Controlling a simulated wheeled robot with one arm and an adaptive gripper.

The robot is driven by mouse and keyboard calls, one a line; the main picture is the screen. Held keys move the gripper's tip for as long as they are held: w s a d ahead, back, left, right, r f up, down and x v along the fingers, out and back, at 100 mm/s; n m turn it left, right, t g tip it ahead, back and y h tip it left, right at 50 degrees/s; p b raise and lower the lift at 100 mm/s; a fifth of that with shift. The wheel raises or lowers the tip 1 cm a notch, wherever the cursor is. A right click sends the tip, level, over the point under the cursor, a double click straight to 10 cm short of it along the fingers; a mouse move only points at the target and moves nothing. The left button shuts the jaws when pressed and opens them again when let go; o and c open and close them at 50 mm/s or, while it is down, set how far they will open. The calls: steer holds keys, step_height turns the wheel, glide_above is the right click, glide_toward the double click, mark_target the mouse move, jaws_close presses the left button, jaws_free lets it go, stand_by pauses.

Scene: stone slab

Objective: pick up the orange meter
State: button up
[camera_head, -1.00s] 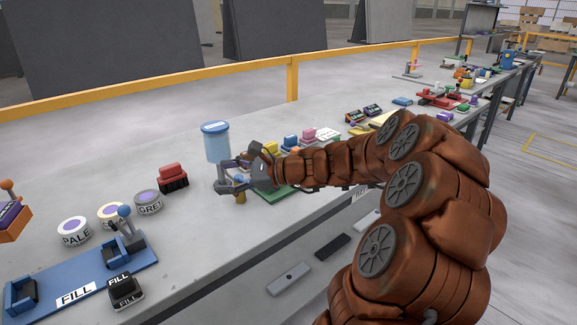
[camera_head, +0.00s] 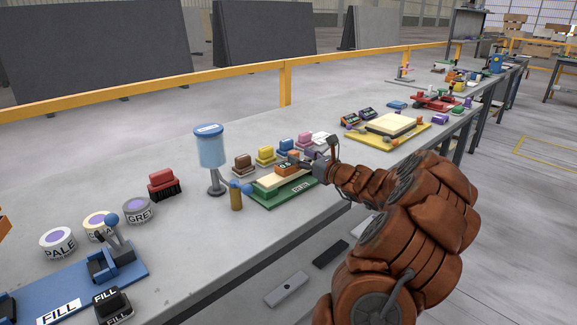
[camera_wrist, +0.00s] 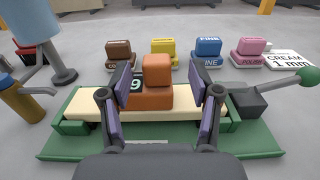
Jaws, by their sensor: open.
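The orange meter (camera_wrist: 156,88) is a stepped block with a dark display showing a 9. It rests on a cream slab (camera_wrist: 84,108) held in a green fixture (camera_wrist: 70,143). In the wrist view my gripper (camera_wrist: 163,100) is open, with one purple-padded finger to each side of the meter. The fingers appear apart from it, and the left one partly covers the display. In the head view the meter (camera_head: 288,168) sits on the slab beside my gripper (camera_head: 309,163), which comes in from the right.
Behind the fixture stand brown (camera_wrist: 119,54), yellow (camera_wrist: 163,53), blue (camera_wrist: 208,52) and pink (camera_wrist: 250,51) blocks. A blue container (camera_head: 211,147) on a stand and a brass-coloured cylinder (camera_head: 236,197) are left of it. A green-knobbed lever (camera_wrist: 307,77) juts out at right.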

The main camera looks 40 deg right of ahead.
mark_target(297, 155)
steer(key=shift+w+a, duration=0.15)
steer(key=shift+w, duration=1.6)
steer(key=shift+c, duration=0.4)
jaws_close()
